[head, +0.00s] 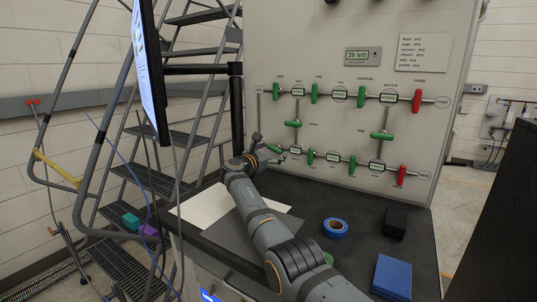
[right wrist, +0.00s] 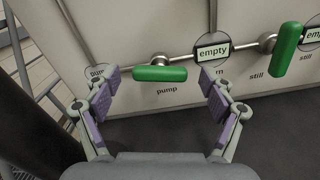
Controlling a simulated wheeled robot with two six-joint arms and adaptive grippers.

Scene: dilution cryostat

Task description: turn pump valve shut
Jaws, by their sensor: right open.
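The pump valve has a green bar handle (right wrist: 160,73) above the label "pump" on the grey panel in the right wrist view. The handle lies about level, along its pipe, between a round "pump" sign and a display reading "empty". In the head view the handle (head: 275,149) is at the left end of the lower valve row. My right gripper (right wrist: 162,84) is open, with one finger toward each end of the handle. I see no clear contact with it. In the head view my right gripper (head: 268,150) is close to the panel. My left gripper is not in view.
Another green handle (right wrist: 287,47) stands upright to the right along the pipe. Red handles (head: 417,101) are at the panel's right. The dark bench (head: 350,255) holds blue tape (head: 335,228), a black block (head: 395,221) and a blue block (head: 392,276). A monitor (head: 149,70) hangs at left.

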